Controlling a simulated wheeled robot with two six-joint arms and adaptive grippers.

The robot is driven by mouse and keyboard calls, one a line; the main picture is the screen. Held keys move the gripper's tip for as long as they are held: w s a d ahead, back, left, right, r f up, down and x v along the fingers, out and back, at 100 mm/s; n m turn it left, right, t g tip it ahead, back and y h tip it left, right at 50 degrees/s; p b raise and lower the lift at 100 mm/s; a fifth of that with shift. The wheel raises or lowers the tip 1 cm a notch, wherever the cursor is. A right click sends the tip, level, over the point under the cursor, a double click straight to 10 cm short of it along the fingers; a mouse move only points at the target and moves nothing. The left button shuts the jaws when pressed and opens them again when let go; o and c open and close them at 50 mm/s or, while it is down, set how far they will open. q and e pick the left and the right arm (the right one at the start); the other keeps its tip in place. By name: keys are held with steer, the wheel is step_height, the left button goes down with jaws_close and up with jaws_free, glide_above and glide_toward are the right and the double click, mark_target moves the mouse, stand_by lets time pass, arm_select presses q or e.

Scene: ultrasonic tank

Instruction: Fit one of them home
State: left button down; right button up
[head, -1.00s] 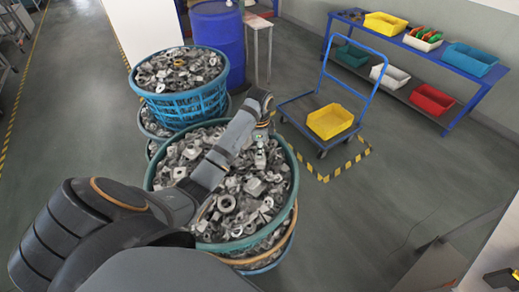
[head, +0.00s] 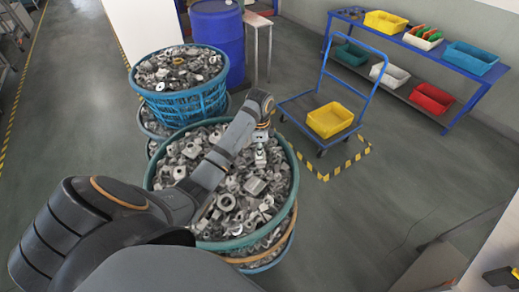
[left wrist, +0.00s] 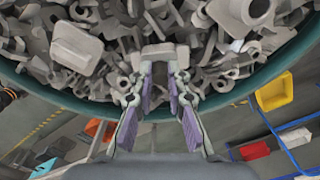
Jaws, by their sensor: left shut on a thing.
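My left gripper (left wrist: 160,85) has its two purple-padded fingers closed on a grey metal part (left wrist: 164,54), which looks like a small block. In the head view my left gripper (head: 262,150) reaches down over the far right side of a full green-rimmed basket (head: 291,170), where the held part is too small to make out. The basket is heaped with many loose grey metal castings (head: 235,195), some ring-shaped and some blocky. In the left wrist view the held part is in front of this heap, and I cannot tell whether it touches it. My right gripper is not in view.
A blue basket (head: 180,105) of similar parts stands behind, near a blue drum (head: 218,40). A blue trolley (head: 300,108) carries a yellow bin (head: 330,120). A blue rack (head: 400,90) with coloured bins stands at the right. The floor between is clear.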

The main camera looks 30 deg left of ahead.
arm_select(q)
steer(key=shift+s+f, duration=0.1)
steer(key=shift+f, duration=0.2)
stand_by(0.6)
steer(key=c, duration=1.2)
jaws_free()
